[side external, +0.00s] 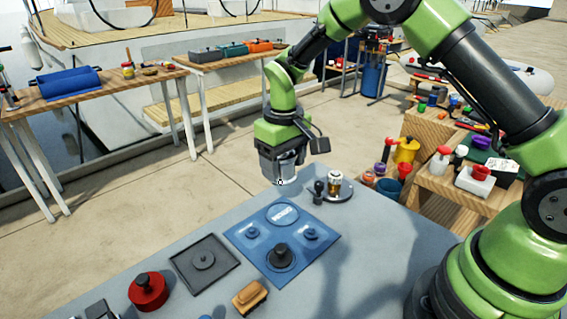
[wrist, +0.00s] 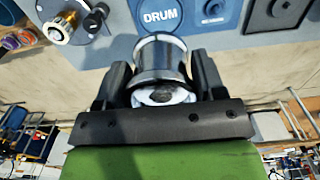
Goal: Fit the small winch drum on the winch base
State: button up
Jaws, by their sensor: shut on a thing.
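My gripper (side external: 283,160) is shut on the small silver winch drum (side external: 287,180), held in the air above the far edge of the grey table. In the wrist view the drum (wrist: 161,60) sits between the two black fingers of my gripper (wrist: 158,78). A brass-and-white spindle stands on a round dark plate, which looks like the winch base (side external: 345,193), to the right of the drum and apart from it. The spindle also shows at the wrist view's upper left (wrist: 60,26). A black post or lever stands beside the spindle.
A blue mat (side external: 250,238) has an empty circle marked DRUM, smaller round pieces and a black knobbed piece (side external: 281,254). A black square tray (side external: 190,275), a red round part (side external: 148,290) and a wooden-topped block (side external: 250,296) lie nearer. Cluttered wooden crates (side external: 435,185) stand at right.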

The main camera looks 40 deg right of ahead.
jog(key=shift+r, duration=1.45)
send_over(337, 172)
notch_tip(337, 172, down, 4)
jog(key=shift+a+r, duration=0.15)
jog(key=shift+r, duration=0.05)
jog(key=shift+d+f, duration=0.2)
jog(key=shift+f, duration=1.3)
jog(key=shift+f, duration=2.65)
jog(key=o, duration=1.1)
jog(key=shift+a, duration=0.1)
